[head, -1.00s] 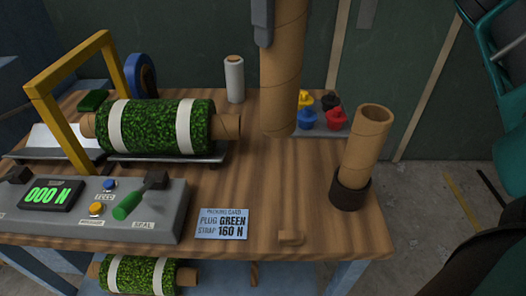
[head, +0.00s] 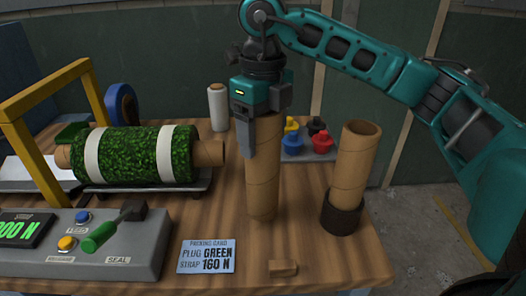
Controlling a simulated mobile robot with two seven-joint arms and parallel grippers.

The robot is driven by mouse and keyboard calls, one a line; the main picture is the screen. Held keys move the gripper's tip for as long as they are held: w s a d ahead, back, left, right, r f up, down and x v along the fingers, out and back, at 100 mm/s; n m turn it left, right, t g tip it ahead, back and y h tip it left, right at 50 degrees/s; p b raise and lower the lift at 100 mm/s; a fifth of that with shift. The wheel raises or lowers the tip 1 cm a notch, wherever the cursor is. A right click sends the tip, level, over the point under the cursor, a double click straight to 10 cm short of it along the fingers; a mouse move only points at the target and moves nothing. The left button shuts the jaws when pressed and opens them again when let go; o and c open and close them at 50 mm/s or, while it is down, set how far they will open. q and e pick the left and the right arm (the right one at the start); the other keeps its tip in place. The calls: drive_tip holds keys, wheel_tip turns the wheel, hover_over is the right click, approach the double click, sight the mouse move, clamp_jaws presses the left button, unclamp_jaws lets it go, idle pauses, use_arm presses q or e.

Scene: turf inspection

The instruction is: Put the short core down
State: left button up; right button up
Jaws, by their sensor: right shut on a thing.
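My right gripper (head: 264,122) is shut on the upper end of the short core (head: 262,180), a plain tan cardboard tube. The core is upright over the middle of the wooden table (head: 215,215). Its lower end shows no clear gap to the table top, but I cannot be sure that it touches. One grey finger lies along the front left of the tube; the other is mostly hidden. A second tan core (head: 355,165) stands, slightly tilted in the picture, in a black cup (head: 342,212) to the right. My left gripper is not in view.
A strapped green turf roll (head: 135,155) lies on a cradle at left, behind a grey control box (head: 100,245). Red, blue, yellow and black plugs (head: 321,143) sit on a tray behind. A packing card (head: 207,257) and small wooden block (head: 283,268) lie in front.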

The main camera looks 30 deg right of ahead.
sight(263, 166)
wheel_tip(263, 166, down, 3)
drive_tip(key=shift+r, duration=0.1)
drive_tip(key=shift+f, duration=0.4)
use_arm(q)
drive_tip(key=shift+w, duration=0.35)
use_arm(e)
drive_tip(key=shift+f+b, duration=0.2)
drive_tip(key=shift+b, duration=0.1)
drive_tip(key=o, duration=1.6)
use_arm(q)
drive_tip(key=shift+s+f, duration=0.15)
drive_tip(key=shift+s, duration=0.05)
use_arm(e)
drive_tip(key=shift+r, duration=0.2)
